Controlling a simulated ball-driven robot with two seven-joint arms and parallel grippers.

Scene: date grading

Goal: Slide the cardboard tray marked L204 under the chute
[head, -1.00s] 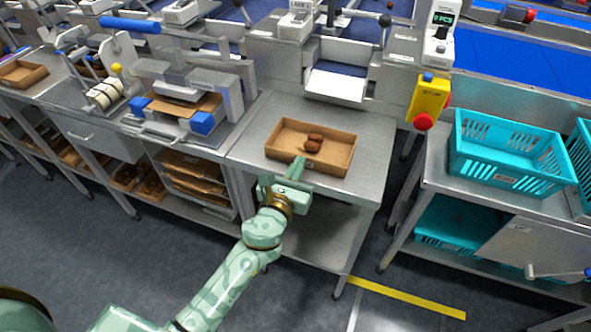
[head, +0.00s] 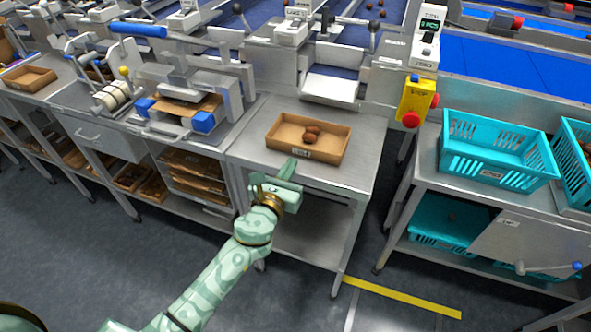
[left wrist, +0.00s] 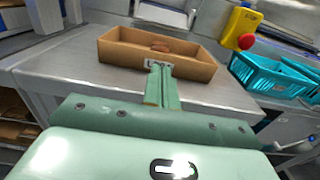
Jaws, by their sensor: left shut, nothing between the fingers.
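The cardboard tray (head: 338,153) sits on the steel table (head: 368,150) below the chute (head: 330,88), with a few brown dates (head: 310,135) in it. A small label shows on its near wall, too small to read. In the left wrist view the tray (left wrist: 195,70) lies straight ahead of the fingers. My left gripper (head: 291,167) is shut and empty. Its fingertips are at the tray's near wall, by the label; in the left wrist view the gripper (left wrist: 160,72) overlaps that label, and I cannot tell whether it touches. My right gripper is not in view.
A yellow box with a red button (head: 415,98) hangs right of the chute. Turquoise crates (head: 500,150) stand on the right-hand table. A press with blue blocks (head: 203,122) stands left of the tray. Bare tabletop surrounds the tray.

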